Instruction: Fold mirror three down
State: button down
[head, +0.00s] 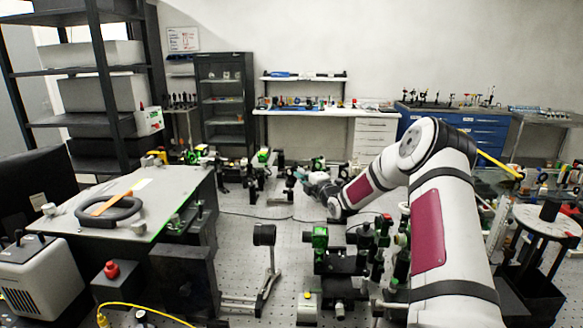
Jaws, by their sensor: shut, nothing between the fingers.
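My arm reaches from the right over the optical bench (240,222), and its end points left and away. My gripper (299,174) is small in the picture, shut and empty, among dark optical mounts in the middle of the bench. No label that marks mirror three is readable, so I cannot tell which mount it is. Another dark upright mount (280,160) stands just behind and left of my gripper. My forearm and wrist hide part of the bench behind them.
Green and black optics (320,238) crowd the bench front, left of my upper arm. A raised panel (145,200) with a black ring-shaped handle stands at left. A dark cable (255,216) crosses the bench. Bare bench shows between the panel and the round mount.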

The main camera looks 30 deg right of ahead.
aim_at(293, 170)
jog(key=w, duration=0.8)
jog(key=shift+d+b, duration=0.25)
jog(key=shift+b, duration=0.1)
